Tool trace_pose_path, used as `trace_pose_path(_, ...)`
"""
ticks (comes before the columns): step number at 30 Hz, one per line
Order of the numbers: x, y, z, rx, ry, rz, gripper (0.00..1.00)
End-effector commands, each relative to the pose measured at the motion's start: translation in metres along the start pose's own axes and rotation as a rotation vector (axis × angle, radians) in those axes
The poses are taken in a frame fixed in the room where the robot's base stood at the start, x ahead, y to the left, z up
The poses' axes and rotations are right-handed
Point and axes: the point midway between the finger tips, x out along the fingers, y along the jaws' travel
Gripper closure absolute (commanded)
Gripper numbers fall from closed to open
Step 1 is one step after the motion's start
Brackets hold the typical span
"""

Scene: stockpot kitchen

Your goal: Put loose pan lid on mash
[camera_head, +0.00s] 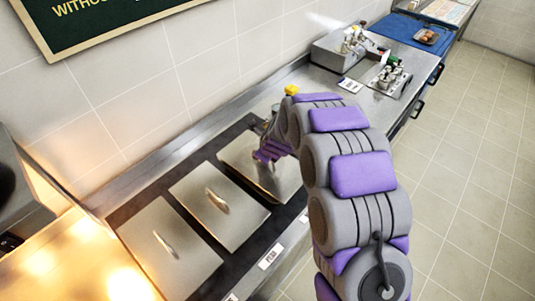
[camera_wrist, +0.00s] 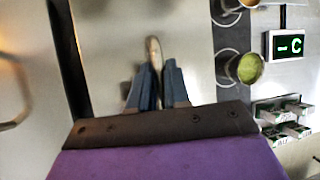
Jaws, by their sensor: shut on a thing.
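My gripper (camera_head: 262,158) is at the farthest of three flat metal lids on the counter. In the wrist view its two dark fingers (camera_wrist: 157,82) are shut on the upright handle (camera_wrist: 154,50) of this pan lid (camera_wrist: 115,40). The lid (camera_head: 240,157) lies over or just above the dark well; I cannot tell whether it is raised. My arm hides part of its right side. No mash shows, and the labels are too small to tell which pan holds it.
A middle lid (camera_head: 219,206) and a near lid (camera_head: 168,248) lie flat alongside, each with a handle. The wrist view shows a green-filled round cup (camera_wrist: 250,68) and a lit display (camera_wrist: 289,46) at right. A wall rises behind the counter; floor is open at right.

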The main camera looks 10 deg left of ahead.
Motion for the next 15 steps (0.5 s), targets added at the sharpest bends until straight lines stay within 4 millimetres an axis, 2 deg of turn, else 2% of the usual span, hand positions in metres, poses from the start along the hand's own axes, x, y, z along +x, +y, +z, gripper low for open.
trace_pose_path(15, -0.0023, -0.001, 0.0009, 0.005, -0.012, 0.004, 1.0)
